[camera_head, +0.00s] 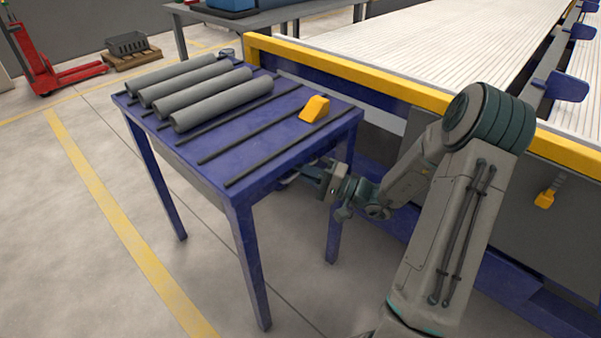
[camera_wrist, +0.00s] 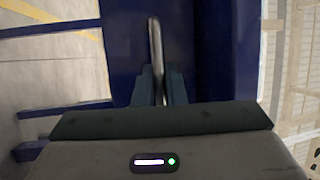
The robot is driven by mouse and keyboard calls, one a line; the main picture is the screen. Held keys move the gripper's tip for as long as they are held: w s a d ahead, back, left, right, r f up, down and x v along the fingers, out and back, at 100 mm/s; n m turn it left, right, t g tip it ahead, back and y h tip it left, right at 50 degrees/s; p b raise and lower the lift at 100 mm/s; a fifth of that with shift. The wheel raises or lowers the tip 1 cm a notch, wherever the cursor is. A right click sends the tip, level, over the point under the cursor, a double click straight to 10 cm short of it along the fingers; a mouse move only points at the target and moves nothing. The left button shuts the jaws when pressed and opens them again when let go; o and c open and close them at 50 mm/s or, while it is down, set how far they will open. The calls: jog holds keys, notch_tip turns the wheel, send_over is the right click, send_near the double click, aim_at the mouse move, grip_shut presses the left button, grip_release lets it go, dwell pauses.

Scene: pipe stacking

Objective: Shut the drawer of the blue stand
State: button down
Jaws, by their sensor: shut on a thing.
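The blue stand (camera_head: 239,199) is a four-legged table with dark rails on its top. My gripper (camera_head: 296,178) is at the stand's near right side, just below the top edge, with its fingertips partly hidden. In the wrist view my two fingers (camera_wrist: 160,88) are shut on a slim metal handle (camera_wrist: 154,45). The handle runs in front of a dark blue face (camera_wrist: 126,65). The drawer's front is mostly hidden under the top in the head view, and I cannot tell how far it is out.
Several grey pipes (camera_head: 221,104) and a yellow wedge-shaped block (camera_head: 314,108) lie on the stand's top. A conveyor with a yellow rail (camera_head: 372,79) stands close on the right. A red pallet jack (camera_head: 46,74) stands far left.

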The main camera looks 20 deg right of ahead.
jog(key=c, duration=1.5)
grip_release()
jog(key=shift+w+a, duration=0.1)
jog(key=shift+w, duration=0.1)
jog(key=p+v, duration=0.3)
jog(key=v, duration=1.1)
jog(key=shift+a, duration=0.1)
